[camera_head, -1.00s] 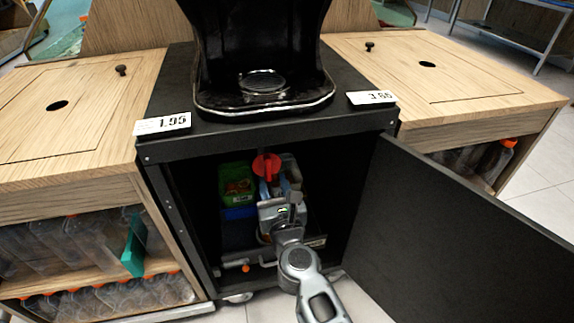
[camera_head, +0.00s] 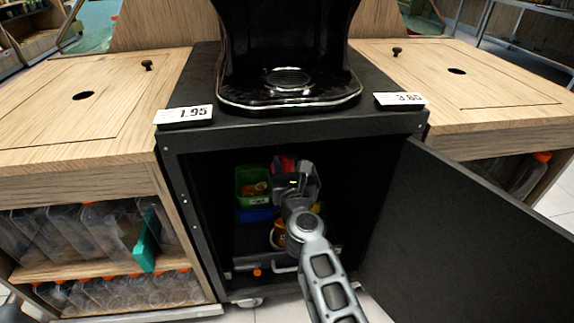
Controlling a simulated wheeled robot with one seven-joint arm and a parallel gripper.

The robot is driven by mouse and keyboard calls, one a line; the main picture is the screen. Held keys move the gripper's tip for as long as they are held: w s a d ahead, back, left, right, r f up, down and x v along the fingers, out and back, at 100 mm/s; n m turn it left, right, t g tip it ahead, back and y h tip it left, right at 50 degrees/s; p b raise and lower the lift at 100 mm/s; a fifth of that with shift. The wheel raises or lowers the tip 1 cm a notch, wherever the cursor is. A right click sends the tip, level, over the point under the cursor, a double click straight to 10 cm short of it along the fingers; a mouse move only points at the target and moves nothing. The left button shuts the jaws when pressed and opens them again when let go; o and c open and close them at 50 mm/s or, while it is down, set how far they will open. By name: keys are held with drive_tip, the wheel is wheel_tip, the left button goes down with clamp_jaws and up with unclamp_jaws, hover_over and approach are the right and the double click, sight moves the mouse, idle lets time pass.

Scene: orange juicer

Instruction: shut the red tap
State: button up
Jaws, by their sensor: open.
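The red tap (camera_head: 284,162) is inside the open black cabinet, near the top of the opening. Only a small red part of it shows behind my gripper. My gripper (camera_head: 293,184) reaches into the cabinet, just in front of and below the tap. Its jaws are open, but the fingertips are hard to make out. I cannot tell whether they touch the tap. My arm hides the tap's lower part and what lies behind it.
The cabinet door (camera_head: 460,250) stands open at the right. A green box (camera_head: 249,176) and a blue box (camera_head: 257,214) are left of my gripper inside. A black machine (camera_head: 288,50) stands on top. Wooden counters with bottles flank the cabinet.

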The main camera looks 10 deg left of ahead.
clamp_jaws()
drive_tip(key=shift+n, duration=0.4)
drive_tip(key=n, duration=0.3)
drive_tip(key=shift+s+a+n+p, duration=0.1)
drive_tip(key=shift+a+n+p, duration=0.25)
drive_tip(key=shift+n+p, duration=0.05)
drive_tip(key=shift+s+a+f+n+p, duration=0.1)
drive_tip(key=shift+a+f+n+p, duration=0.2)
drive_tip(key=shift+n, duration=1.95)
drive_tip(key=shift+s+a+f+n+p, duration=0.1)
drive_tip(key=shift+f+n+p, duration=0.3)
drive_tip(key=shift+n, duration=1.8)
drive_tip(key=shift+a+f+n+p, duration=0.15)
drive_tip(key=shift+f+n+p, duration=0.15)
drive_tip(key=shift+n, duration=1.95)
